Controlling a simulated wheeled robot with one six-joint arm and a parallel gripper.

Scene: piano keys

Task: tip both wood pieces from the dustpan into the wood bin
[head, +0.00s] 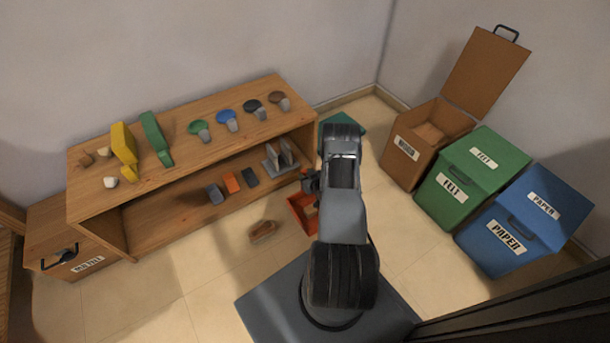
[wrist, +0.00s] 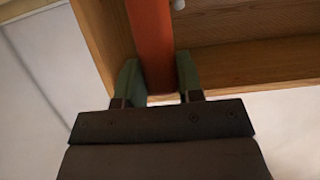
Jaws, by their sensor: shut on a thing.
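My gripper (wrist: 160,82) is shut on the orange-red handle of the dustpan (wrist: 151,35). In the head view the dustpan (head: 299,213) shows as a red-orange tray, low over the floor just left of my arm and partly hidden by it. A small light patch shows inside it, but I cannot make out the two wood pieces. The brown bin (head: 401,166) at the back right stands with its lid (head: 486,68) raised; its label is too small to read, and it looks like the wood bin. The dustpan is apart from it, to its left.
A wooden shelf (head: 190,125) with several small objects stands left of my arm. A brown brush-like thing (head: 263,232) lies on the floor. Closed green felt bin (head: 470,175) and blue paper bin (head: 520,225) stand beside the open bin. A teal thing (head: 327,124) is behind my arm.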

